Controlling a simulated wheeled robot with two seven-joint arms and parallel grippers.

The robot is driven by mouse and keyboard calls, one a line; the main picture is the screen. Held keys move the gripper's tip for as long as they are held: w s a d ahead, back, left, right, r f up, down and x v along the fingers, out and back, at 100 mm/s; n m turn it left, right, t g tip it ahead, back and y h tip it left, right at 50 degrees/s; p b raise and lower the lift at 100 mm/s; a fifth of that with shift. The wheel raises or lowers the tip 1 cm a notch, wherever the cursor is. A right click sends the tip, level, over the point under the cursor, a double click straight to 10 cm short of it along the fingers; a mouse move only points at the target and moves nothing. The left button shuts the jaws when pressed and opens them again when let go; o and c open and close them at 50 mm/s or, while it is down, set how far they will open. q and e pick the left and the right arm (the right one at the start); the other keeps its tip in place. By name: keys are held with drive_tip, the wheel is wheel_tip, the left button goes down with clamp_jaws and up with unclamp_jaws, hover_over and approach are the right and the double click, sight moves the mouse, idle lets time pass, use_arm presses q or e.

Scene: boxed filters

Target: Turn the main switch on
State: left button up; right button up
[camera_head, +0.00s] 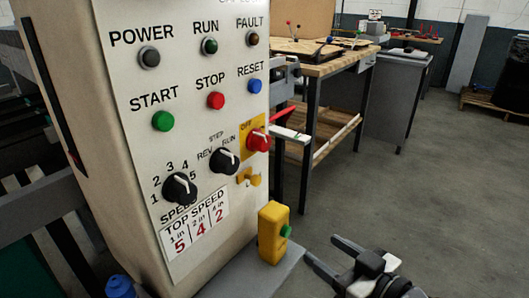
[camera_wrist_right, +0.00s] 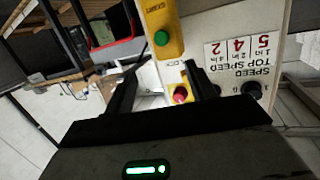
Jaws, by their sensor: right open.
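The main switch (camera_head: 258,140) is a red rotary knob on a yellow plate, low on the right of the light control panel (camera_head: 190,100). The word OFF shows at the plate's upper left. In the right wrist view, upside down, the red knob (camera_wrist_right: 180,95) appears between the finger lines, close to the right-hand finger. My right gripper (camera_head: 321,247) is open and empty. In the head view it is below and right of the switch, apart from it, in front of the panel's right side. My left gripper is not in view.
A yellow box with a green button (camera_head: 272,232) stands between my right gripper and the panel; it also shows in the right wrist view (camera_wrist_right: 165,30). Black speed knobs (camera_head: 180,189) and coloured buttons fill the panel. A wooden workbench (camera_head: 325,65) stands behind.

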drive_tip(key=w+r+n+g+y+b, duration=0.1)
drive_tip(key=w+r+n+y, duration=0.15)
drive_tip(key=r, duration=0.45)
drive_tip(key=w+r+n+y+b, duration=0.1)
drive_tip(key=r+n+y, duration=0.15)
drive_tip(key=r, duration=0.45)
drive_tip(key=p, duration=0.3)
approach(266, 145)
drive_tip(key=shift+h, duration=0.4)
drive_tip(key=x, duration=0.8)
drive_tip(key=shift+r, duration=0.4)
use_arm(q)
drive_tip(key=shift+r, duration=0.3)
use_arm(e)
drive_tip(key=shift+x, duration=0.75)
drive_tip(key=shift+f, duration=0.15)
drive_tip(key=shift+c, duration=0.4)
drive_tip(key=shift+s, duration=0.1)
drive_tip(key=c, duration=0.9)
